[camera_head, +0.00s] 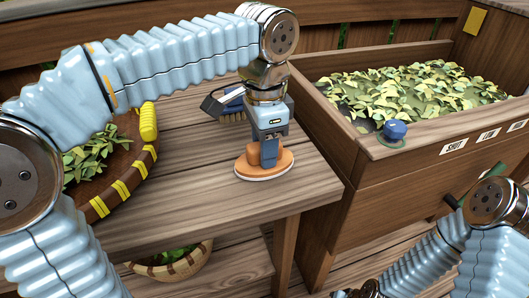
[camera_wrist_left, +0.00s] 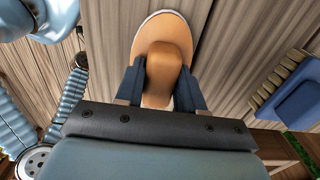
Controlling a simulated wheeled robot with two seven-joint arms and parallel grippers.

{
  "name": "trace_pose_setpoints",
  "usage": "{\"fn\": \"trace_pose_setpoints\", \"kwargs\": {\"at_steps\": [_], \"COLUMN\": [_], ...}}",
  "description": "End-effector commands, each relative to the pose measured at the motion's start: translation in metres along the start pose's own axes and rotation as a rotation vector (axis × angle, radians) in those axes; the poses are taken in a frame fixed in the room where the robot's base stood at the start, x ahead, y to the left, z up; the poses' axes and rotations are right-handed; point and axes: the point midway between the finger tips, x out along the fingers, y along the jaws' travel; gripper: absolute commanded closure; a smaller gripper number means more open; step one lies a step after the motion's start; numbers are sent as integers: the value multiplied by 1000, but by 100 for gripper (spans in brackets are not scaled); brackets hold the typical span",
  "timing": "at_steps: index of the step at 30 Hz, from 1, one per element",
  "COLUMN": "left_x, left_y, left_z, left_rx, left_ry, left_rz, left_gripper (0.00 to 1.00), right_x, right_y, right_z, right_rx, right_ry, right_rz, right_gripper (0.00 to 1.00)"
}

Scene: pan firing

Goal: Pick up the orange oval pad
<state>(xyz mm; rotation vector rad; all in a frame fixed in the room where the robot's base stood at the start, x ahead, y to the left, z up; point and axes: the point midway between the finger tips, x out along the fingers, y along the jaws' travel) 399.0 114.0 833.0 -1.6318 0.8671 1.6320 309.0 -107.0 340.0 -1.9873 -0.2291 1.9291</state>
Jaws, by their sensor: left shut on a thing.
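The orange oval pad (camera_head: 282,165) has a pale rim and a raised rounded orange grip. It is on or just over the wooden table near its right front corner; I cannot tell whether it touches the wood. My left gripper (camera_head: 268,158) points down from above and is shut on the pad's grip. In the left wrist view the pad (camera_wrist_left: 160,28) lies ahead, with the fingers of my left gripper (camera_wrist_left: 161,85) on both sides of its grip. My right arm shows at the lower right of the head view, but its gripper is not clearly seen.
A blue brush (camera_head: 228,103) lies on the table (camera_head: 200,207) behind the pad. A basket with yellow bindings (camera_head: 134,182) holds leaves at left. A wooden bin (camera_head: 345,150) full of leaves, with a blue knob (camera_head: 395,130), stands at right. Another basket (camera_head: 180,268) sits below.

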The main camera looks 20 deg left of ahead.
Motion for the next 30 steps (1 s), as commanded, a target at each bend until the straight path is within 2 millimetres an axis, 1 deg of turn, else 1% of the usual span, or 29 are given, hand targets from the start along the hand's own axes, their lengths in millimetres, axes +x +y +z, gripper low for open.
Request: {"fn": "trace_pose_setpoints", "kwargs": {"at_steps": [5, 8, 10, 14, 17, 18, 21, 24, 27, 30], "left_x": [-8, -22, -39, -73, -98, -98, -110, -119, -124, -128], "left_y": [0, 0, 2, 16, 27, 33, 47, 56, 61, 65], "left_z": [0, 0, -4, -30, -50, -62, -87, -103, -114, -120], "left_rx": [0, -1, 2, 5, 5, 6, 5, 2, 1, 0], "left_ry": [1, 2, 3, 3, 3, 1, 1, 0, 1, 0], "left_rz": [0, -1, -2, -1, -1, -1, 0, 1, 1, 0], "left_gripper": [100, 100, 100, 100, 100, 100, 100, 100, 100, 100], "right_x": [-1, -4, -7, -17, -21, -18, -18, -17, -17, -17], "right_y": [-1, -2, -3, -7, -9, -8, -8, -8, -8, -8], "right_z": [0, 0, 0, 0, 0, 0, 0, 0, 0, 0], "right_rx": [0, 0, -1, -2, -3, -3, -3, -3, -3, -3], "right_ry": [0, 0, -1, -1, -2, -2, -2, -2, -2, -2], "right_rz": [0, 0, 0, -1, -2, -2, -2, -2, -2, -2], "right_gripper": [100, 100, 100, 100, 100, 100, 100, 100, 100, 100]}}
